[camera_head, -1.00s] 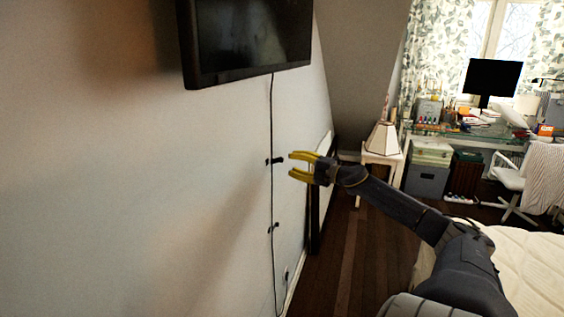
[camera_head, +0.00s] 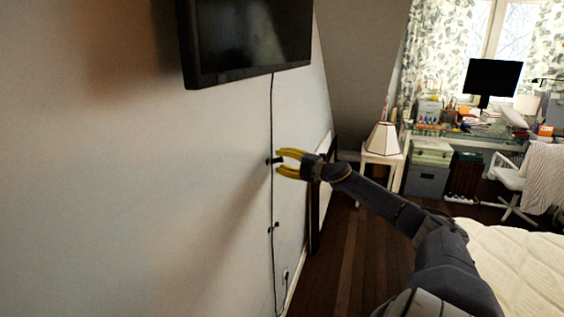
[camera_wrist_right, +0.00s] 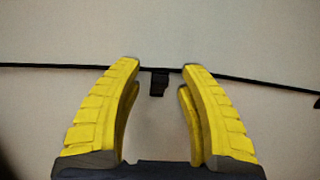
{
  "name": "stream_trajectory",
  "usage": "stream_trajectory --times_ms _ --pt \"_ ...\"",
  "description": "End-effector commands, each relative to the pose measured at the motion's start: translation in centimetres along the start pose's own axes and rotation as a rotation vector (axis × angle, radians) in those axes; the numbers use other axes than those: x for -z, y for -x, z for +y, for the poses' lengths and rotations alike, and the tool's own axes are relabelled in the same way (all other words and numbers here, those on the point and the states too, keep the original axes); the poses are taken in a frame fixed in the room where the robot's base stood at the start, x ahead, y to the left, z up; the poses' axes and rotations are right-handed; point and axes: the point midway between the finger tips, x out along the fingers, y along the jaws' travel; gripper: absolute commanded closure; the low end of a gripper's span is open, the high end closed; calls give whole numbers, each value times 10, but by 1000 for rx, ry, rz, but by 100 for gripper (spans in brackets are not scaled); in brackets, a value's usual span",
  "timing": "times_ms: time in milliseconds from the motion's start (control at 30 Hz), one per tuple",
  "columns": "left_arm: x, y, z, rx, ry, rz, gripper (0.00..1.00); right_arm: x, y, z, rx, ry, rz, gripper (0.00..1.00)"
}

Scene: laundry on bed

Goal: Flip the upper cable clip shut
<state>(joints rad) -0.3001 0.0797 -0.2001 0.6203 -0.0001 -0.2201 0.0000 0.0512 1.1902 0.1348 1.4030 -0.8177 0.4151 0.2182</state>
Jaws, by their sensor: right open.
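The upper cable clip (camera_head: 275,161) is a small dark piece on the wall, on a black cable (camera_head: 272,110) hanging from the TV. In the right wrist view the clip (camera_wrist_right: 159,84) sits between my fingertips, its dark flap sticking out from the cable (camera_wrist_right: 50,66). Whether the flap is open or closed is hard to tell. My right gripper (camera_head: 280,162) has yellow fingers, open and empty, right at the clip; it also shows in the right wrist view (camera_wrist_right: 158,66). My left gripper is not in view.
A lower clip (camera_head: 273,227) holds the cable further down the wall, above a wall outlet (camera_head: 285,276). The TV (camera_head: 248,40) hangs above. A lamp (camera_head: 382,138) on a side table, a desk and a bed (camera_head: 520,262) lie to the right.

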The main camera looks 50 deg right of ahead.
Motion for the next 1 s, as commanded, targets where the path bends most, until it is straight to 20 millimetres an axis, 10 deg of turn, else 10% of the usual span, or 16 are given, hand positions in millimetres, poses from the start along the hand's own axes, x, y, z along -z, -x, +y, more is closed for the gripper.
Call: stream_trajectory --times_ms 400,767,1000 --pt "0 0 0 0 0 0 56 0 -1 0 -1 0 0 57" --pt "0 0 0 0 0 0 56 0 -1 0 0 0 0 99" --pt "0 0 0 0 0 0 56 0 -1 0 0 0 1 100"
